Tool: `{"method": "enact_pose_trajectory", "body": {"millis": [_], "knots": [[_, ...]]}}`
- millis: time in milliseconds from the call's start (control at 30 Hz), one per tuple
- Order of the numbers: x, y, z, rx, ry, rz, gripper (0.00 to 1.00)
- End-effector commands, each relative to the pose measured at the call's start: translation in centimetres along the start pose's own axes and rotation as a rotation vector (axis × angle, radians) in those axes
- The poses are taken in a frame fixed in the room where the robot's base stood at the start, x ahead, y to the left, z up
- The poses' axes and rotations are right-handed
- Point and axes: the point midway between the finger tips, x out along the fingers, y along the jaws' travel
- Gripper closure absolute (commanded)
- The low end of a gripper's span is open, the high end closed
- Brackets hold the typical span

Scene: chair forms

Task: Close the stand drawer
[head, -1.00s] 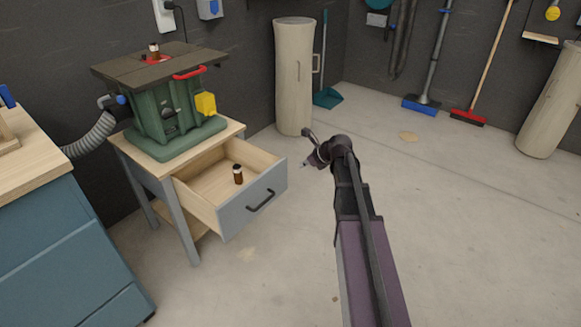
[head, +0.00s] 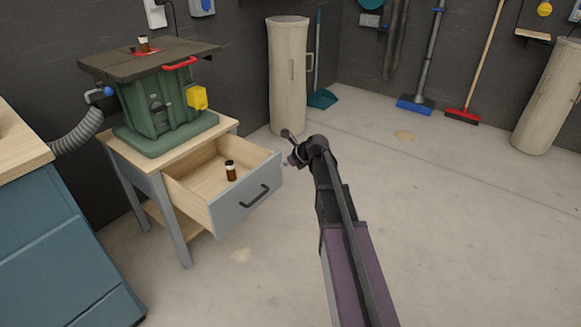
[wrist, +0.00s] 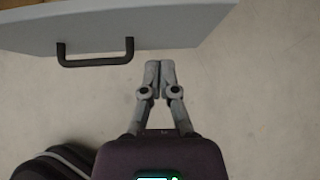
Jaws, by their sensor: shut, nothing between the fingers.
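The stand drawer (head: 228,207) is pulled out from the wooden stand (head: 176,218). It has a grey front and a dark bar handle (head: 254,197). A small brown bottle (head: 231,171) with a white label stands upright inside it. My gripper (head: 288,161) is just right of the drawer front in the head view, small and partly hidden by my wrist. In the wrist view my gripper (wrist: 159,64) is shut and empty, its tips close to the lower edge of the drawer front (wrist: 180,25), right of the handle. I cannot tell whether they touch it.
A green machine (head: 165,110) with a dark top stands on the stand. A blue cabinet (head: 55,240) is at the left. A beige cylinder (head: 288,80) stands behind the drawer. The floor (head: 450,220) to the right is clear.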

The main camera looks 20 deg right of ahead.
Motion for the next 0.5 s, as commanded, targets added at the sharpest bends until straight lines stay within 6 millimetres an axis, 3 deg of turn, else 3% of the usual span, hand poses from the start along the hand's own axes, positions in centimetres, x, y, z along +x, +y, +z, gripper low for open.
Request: {"method": "enact_pose_trajectory", "body": {"millis": [100, 500], "knots": [[1.6, -0.1, -0.2, -0.001, 0.000, 0.000, 1.00], [3.9, -0.1, 2.6, -0.001, 0.001, -0.001, 1.00]]}}
